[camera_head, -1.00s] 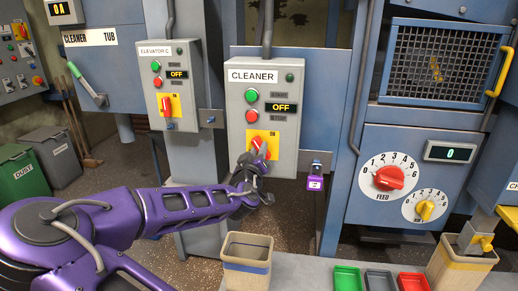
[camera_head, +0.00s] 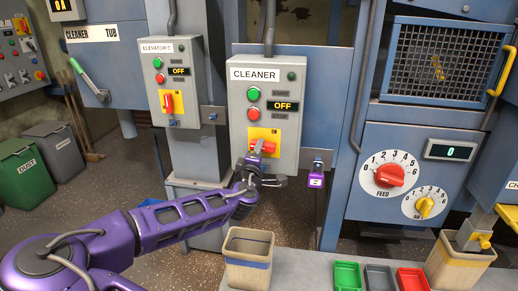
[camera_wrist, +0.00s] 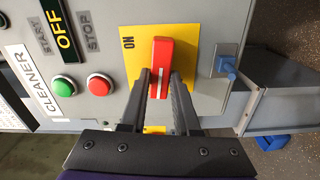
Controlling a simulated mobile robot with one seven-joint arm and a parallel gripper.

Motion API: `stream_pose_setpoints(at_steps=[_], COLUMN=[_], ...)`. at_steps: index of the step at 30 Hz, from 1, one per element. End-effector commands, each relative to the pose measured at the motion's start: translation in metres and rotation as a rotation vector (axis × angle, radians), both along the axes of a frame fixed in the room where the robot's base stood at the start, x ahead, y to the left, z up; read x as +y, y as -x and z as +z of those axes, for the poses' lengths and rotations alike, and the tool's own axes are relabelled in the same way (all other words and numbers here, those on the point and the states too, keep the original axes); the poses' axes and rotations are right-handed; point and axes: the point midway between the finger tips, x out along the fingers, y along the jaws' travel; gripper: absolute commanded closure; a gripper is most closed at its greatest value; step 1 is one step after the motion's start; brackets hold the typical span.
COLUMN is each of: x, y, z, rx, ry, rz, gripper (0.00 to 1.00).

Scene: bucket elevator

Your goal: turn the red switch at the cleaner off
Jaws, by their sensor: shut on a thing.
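The cleaner box (camera_head: 236,115) is a grey panel labelled CLEANER, and its display (camera_head: 282,106) reads OFF. Low on it, the red switch (camera_head: 268,147) sits on a yellow plate (camera_head: 274,134). Its handle lies horizontal in the head view. My gripper (camera_head: 256,150) reaches the switch from the lower left. In the wrist view the red switch (camera_wrist: 161,55) stands between the two fingers of my gripper (camera_wrist: 160,82), which are shut on its sides. ON shows on the plate's left there; the fingers hide part of the plate.
The elevator box (camera_head: 159,90), with a similar red switch, hangs to the left. A purple-tagged padlock (camera_head: 316,180) hangs to the right. A bin (camera_head: 248,260) and coloured trays (camera_head: 347,276) stand below.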

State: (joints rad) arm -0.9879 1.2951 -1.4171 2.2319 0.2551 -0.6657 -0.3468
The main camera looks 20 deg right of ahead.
Motion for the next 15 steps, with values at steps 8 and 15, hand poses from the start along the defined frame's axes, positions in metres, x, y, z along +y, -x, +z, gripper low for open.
stream_pose_setpoints(at_steps=[8, 15], x=[0.0003, 0.0002], y=[-0.0007, -0.0006], z=[0.0005, 0.0004], rx=[0.06, 0.077], ry=[0.095, 0.12], rz=[0.002, 0.001], gripper=[1.0, 1.0])
